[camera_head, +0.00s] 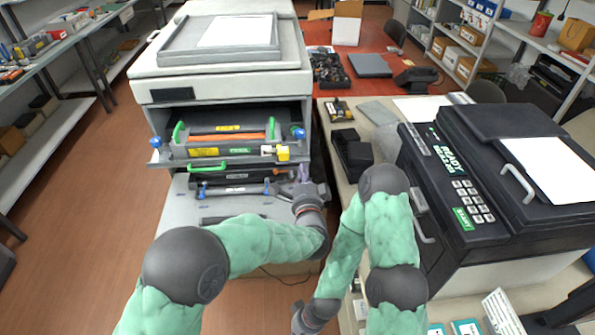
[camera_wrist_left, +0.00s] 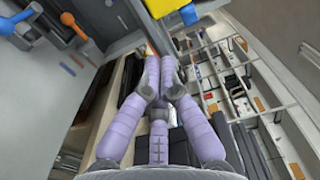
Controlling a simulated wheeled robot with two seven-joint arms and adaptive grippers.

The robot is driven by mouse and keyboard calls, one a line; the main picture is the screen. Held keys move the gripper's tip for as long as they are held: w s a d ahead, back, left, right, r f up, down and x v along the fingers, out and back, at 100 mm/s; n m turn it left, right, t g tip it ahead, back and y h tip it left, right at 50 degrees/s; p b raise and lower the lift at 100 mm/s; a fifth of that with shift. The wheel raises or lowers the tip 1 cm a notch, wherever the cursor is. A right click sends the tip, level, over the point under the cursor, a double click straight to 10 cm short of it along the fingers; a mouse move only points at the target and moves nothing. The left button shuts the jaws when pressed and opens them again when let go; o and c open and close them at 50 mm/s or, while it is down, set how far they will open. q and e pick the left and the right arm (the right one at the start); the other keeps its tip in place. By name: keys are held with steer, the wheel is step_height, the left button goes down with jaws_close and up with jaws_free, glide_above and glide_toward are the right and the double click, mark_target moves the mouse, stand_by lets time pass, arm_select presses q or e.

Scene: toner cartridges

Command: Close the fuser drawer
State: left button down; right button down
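The fuser drawer (camera_head: 238,151) sticks out of the open front of the large grey printer (camera_head: 235,85). It has green handles, an orange bar, blue knobs at both ends and a yellow block (camera_head: 283,153) on its right front. My left gripper (camera_head: 304,173) is just below and right of the drawer's right front corner, with its fingers pointing toward the printer.
Below the drawer is an open lower section with a green handle (camera_head: 207,168) and a lowered grey panel (camera_head: 187,215). A black copier (camera_head: 495,165) stands on the table at right. A black box (camera_head: 352,152) lies between the machines.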

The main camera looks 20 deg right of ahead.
arm_select(q)
steer(key=shift+w+d, duration=0.15)
steer(key=shift+w, duration=0.15)
arm_select(e)
steer(key=shift+w+a, duration=0.1)
steer(key=shift+w, duration=0.4)
